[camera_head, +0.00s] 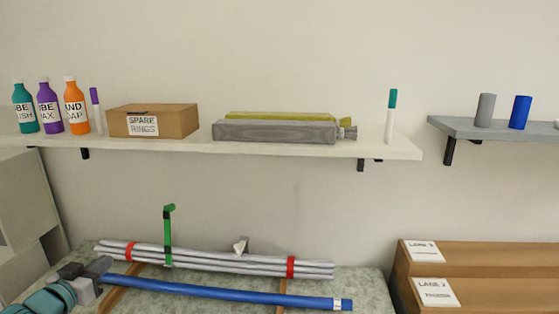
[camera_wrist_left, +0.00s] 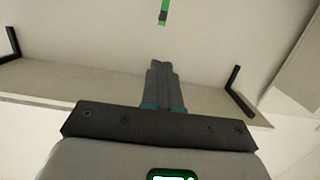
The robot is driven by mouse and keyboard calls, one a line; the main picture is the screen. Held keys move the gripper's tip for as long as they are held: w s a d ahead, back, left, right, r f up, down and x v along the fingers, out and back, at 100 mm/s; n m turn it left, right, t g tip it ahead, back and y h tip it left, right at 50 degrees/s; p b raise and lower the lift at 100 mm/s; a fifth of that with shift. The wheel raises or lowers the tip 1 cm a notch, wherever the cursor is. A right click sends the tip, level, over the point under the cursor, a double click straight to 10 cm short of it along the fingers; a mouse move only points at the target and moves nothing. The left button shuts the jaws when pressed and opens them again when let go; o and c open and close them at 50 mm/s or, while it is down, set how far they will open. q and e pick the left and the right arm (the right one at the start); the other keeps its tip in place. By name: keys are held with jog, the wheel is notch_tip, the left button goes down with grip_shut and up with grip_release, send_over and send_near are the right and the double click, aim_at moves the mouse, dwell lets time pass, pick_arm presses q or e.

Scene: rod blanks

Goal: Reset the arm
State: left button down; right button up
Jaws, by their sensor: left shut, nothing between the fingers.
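My left gripper (camera_head: 101,266) is at the lower left of the head view, near the left end of a long blue rod (camera_head: 225,293) in the picture. Its fingers (camera_wrist_left: 164,85) show in the left wrist view pressed together, with nothing between them. The teal and grey arm comes in from the lower left corner. I cannot tell from the head view how far the gripper is above the table or the rod. My right gripper is in neither view.
A white wall shelf (camera_head: 300,149) holds bottles, a spare rings box (camera_head: 165,122) and markers. Wooden lane boxes (camera_head: 500,262) stand at right.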

pick_arm(q)
jog(key=s+d+f+n+g+h, duration=0.1)
jog(key=s+d+f+g+h, duration=0.15)
jog(key=d+f, duration=1)
jog(key=s+d+f+n+g+h, duration=0.1)
jog(key=s+d+f+g, duration=0.3)
jog(key=d+f, duration=0.85)
jog(key=s+d+f+g, duration=0.1)
jog(key=s+f+g, duration=0.2)
jog(key=s, duration=0.5)
jog(key=s+d+f+g, duration=0.2)
jog(key=s+f, duration=0.3)
jog(key=s, duration=0.4)
jog(key=s+d+f+n+g+y, duration=0.1)
jog(key=s+f+g, duration=0.3)
jog(key=s, duration=0.5)
jog(key=shift+d+f, duration=0.4)
jog(key=shift+f, duration=0.15)
